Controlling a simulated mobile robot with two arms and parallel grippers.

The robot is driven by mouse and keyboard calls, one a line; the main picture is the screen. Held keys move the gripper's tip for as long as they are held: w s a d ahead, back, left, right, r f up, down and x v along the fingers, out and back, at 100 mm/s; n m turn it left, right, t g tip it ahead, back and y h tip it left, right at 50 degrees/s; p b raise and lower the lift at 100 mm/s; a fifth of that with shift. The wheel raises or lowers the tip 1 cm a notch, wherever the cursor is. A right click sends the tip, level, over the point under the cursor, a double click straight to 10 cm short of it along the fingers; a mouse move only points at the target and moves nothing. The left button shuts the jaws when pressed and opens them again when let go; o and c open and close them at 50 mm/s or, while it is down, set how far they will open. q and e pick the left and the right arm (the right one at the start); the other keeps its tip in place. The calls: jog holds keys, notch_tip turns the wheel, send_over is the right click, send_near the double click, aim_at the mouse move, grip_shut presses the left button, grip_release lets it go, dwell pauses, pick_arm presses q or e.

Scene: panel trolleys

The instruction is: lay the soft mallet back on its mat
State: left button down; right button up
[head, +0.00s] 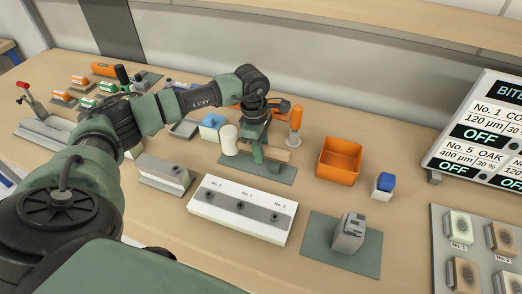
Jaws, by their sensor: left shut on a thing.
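The soft mallet has a pale, rounded head (229,139) and a light wooden handle (277,154). My left gripper (257,154) points down and is shut on the handle, with the head to its left. The mallet is over the far part of a dark green mat (265,173); I cannot tell whether it touches the mat or hangs just above it. The gripper hides part of the handle. My right gripper is not in view.
An orange bin (340,161) and a blue-topped block (383,185) stand to the right. An orange-handled tool (296,123) stands behind the handle. In front are a white block with several holes (241,210) and a grey device (349,234) on another green mat (317,250).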

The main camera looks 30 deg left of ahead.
aim_at(262, 167)
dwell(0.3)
pick_arm(q)
jog(key=shift+f, duration=0.15)
jog(key=shift+f+b, duration=1.55)
jog(key=shift+f, duration=0.05)
jog(key=shift+f, duration=0.1)
grip_release()
